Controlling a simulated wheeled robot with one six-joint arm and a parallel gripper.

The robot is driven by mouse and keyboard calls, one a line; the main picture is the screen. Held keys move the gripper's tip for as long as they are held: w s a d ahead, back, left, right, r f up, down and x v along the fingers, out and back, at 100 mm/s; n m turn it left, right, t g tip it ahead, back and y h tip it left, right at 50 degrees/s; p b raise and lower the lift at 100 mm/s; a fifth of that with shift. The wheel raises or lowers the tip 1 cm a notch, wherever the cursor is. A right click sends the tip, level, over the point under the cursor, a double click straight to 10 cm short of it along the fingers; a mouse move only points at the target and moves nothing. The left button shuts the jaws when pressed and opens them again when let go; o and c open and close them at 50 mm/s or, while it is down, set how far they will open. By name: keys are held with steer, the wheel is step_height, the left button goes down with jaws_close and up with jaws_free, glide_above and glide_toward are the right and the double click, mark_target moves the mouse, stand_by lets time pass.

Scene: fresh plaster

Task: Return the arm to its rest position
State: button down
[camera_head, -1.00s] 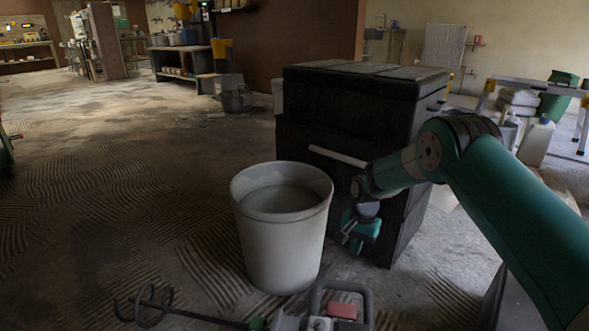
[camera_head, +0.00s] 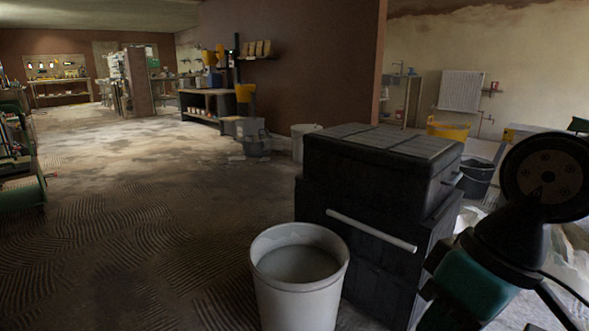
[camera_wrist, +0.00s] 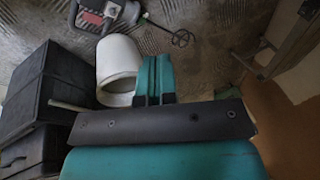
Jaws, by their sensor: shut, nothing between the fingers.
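My arm is at the right of the head view, its dark round joint (camera_head: 545,178) near the right edge, in front of the black chest. My gripper (camera_wrist: 153,72) shows in the wrist view as two teal fingers side by side, shut and empty. Past the fingertips lie the floor and the white bucket (camera_wrist: 118,58). The fingers touch nothing that I can see. In the head view, the exact fingertip position is hard to tell among the dark and teal arm parts.
A white bucket (camera_head: 297,296) with grey contents stands before a stacked black tool chest (camera_head: 375,205) with a pale handle. A mixer (camera_wrist: 105,15) with a spiral paddle lies beyond the bucket in the wrist view. Open, ridged floor (camera_head: 130,230) spreads to the left.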

step_height(320, 180, up, 39)
steer(key=s+p, duration=0.2)
steer(key=p, duration=3.6)
steer(key=shift+s+f+n, duration=0.15)
steer(key=shift+s+n, duration=0.15)
steer(key=shift+d, duration=0.1)
